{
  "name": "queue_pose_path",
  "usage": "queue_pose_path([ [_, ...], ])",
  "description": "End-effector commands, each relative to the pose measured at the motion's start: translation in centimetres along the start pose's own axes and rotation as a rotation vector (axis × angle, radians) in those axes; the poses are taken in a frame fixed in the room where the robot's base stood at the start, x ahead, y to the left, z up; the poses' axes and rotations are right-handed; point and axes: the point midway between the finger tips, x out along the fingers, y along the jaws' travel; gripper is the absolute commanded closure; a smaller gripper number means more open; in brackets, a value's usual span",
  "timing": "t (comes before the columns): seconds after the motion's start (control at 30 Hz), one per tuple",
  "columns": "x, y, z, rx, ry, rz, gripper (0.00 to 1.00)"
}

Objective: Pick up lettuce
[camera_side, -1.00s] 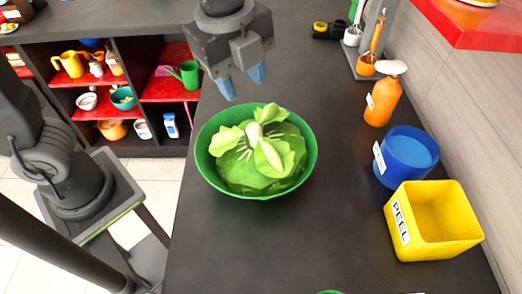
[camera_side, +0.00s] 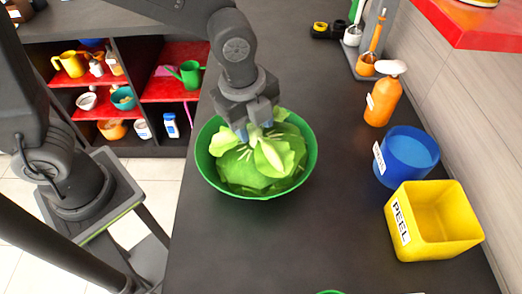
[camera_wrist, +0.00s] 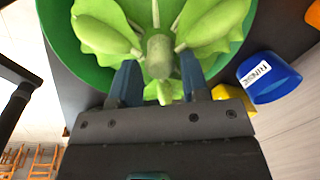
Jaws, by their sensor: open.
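A light green lettuce (camera_side: 262,166) with a pale stem end lies in a green bowl (camera_side: 204,174) on the dark counter. My gripper (camera_side: 256,130) is low over the bowl, its blue fingertips at the top of the lettuce. In the wrist view my gripper (camera_wrist: 160,80) is open, with its two fingers on either side of the pale stem (camera_wrist: 160,54) of the lettuce. A gap shows beside the stem; whether a finger touches the leaves I cannot tell. The gripper hides the far part of the lettuce in the side view.
A blue container (camera_side: 406,157) and a yellow box (camera_side: 436,222) labelled PEEL stand to the right. An orange bottle (camera_side: 382,100) stands behind them. A red shelf (camera_side: 480,22) overhangs at upper right. The counter in front of the bowl is mostly clear.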

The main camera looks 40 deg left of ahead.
Motion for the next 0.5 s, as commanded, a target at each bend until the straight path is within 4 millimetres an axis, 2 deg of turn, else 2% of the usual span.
queue_pose_path([
  [0.13,-0.02,0.01,0.01,0.000,0.000,0.000,0.60],
  [0.5,-0.05,0.01,0.00,0.000,0.000,0.000,0.95],
])
